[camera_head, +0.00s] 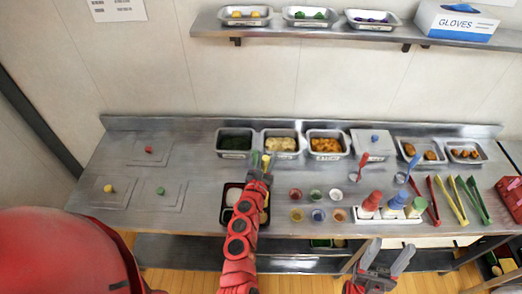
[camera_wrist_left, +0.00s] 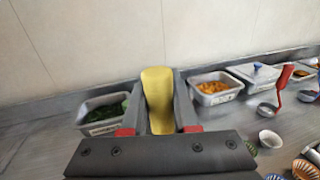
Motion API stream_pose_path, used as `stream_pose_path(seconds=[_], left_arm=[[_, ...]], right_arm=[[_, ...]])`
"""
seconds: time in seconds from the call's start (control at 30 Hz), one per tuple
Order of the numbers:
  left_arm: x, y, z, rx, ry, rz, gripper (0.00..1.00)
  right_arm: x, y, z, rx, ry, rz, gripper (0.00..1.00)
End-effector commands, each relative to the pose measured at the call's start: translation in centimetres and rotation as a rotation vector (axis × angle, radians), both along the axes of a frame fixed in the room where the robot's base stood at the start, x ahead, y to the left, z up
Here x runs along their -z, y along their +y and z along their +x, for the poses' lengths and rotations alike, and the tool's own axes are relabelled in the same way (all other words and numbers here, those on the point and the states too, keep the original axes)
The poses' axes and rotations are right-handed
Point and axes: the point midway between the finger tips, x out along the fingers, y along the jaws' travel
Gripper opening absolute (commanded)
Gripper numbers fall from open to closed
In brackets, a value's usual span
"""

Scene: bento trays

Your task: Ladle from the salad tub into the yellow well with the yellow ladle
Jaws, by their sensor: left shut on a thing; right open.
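My left gripper (camera_head: 262,172) is shut on the handle of the yellow ladle (camera_wrist_left: 158,98), which stands up between its fingers. The yellow handle top (camera_head: 266,160) shows in the head view, in front of the tubs; the ladle's bowl is hidden. A tub of dark green food (camera_head: 235,154) and a tub of pale, chunky food (camera_head: 282,155) stand behind the gripper; I cannot tell which is the salad tub. A dark bento tray (camera_head: 222,215) lies partly under my left arm; I cannot make out a yellow well in it. My right gripper (camera_head: 386,258) is open and empty at the front.
A tub of orange food (camera_head: 326,156) and a lidded tub (camera_head: 374,156) stand further right. Several small bowls (camera_head: 318,214), bottles (camera_head: 371,202) and coloured tongs (camera_head: 453,200) fill the right side. Knobbed lids (camera_head: 148,150) lie on the left.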

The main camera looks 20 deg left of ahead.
Motion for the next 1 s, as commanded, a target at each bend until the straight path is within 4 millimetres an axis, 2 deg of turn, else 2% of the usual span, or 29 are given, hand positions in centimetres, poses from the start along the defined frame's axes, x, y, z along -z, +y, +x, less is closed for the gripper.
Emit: stream_pose_path(seconds=[0.33, 0.87, 1.0], left_arm=[[3.7, 0.0, 0.1, 0.001, -0.002, 0.001, 0.00], [4.4, 5.4, -1.4, -0.005, -0.119, -0.409, 0.00], [5.3, 6.5, -1.7, -0.004, -0.147, -0.506, 0.00]], right_arm=[[3.7, 0.0, 0.0, 0.000, 0.000, 0.000, 0.58], [6.9, 0.0, 0.0, 0.000, 0.000, 0.000, 0.58], [8.2, 0.0, 0.0, 0.000, 0.000, 0.000, 0.58]])
